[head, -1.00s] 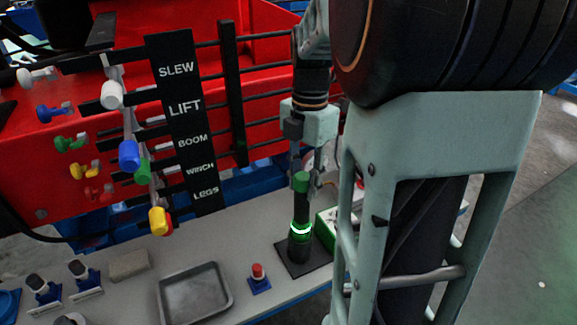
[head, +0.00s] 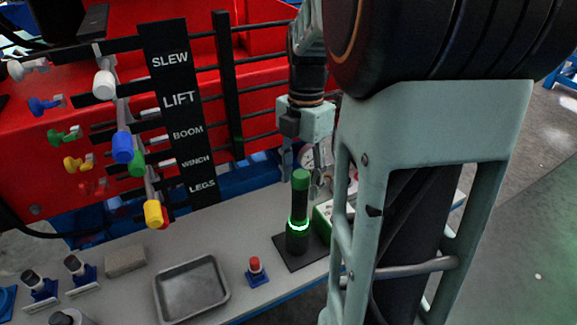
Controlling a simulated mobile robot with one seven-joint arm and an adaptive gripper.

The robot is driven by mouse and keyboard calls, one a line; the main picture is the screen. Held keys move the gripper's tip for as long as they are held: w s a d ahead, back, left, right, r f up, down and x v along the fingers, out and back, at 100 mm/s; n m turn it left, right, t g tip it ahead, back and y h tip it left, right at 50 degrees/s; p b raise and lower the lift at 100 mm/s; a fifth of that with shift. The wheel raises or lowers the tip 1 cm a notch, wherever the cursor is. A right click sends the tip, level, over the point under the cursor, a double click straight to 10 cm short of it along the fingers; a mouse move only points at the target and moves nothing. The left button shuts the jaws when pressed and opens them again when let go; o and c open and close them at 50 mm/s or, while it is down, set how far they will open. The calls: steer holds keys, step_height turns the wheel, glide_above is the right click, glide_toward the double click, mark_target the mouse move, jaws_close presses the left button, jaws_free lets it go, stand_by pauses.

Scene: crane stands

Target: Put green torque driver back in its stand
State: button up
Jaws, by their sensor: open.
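The green torque driver (head: 299,207) is black with a green cap and a glowing green ring. It stands upright on a dark square base (head: 292,257), its stand, on the grey bench. My gripper (head: 302,165) is open just above and behind the driver's green cap, with its fingers pointing down. The fingers look apart from the driver, and the right finger shows beside and behind the cap. The contact between the driver's lower end and the stand is not clear in detail.
A green and white box (head: 324,222) stands right behind the driver. A red button (head: 255,269) on a blue base and a metal tray (head: 192,290) lie to the left. Levers (head: 122,147) with coloured knobs and a label board (head: 180,110) rise behind at the left.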

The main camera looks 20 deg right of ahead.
steer(key=shift+w+d+r+p, duration=0.1)
steer(key=shift+r+p, duration=0.95)
steer(key=shift+r, duration=0.25)
steer(key=shift+w+d+r+p, duration=0.1)
steer(key=shift+r+p, duration=0.95)
steer(key=shift+r, duration=0.25)
step_height(320, 180, up, 12)
steer(key=shift+w+d, duration=0.3)
steer(key=shift+w, duration=0.1)
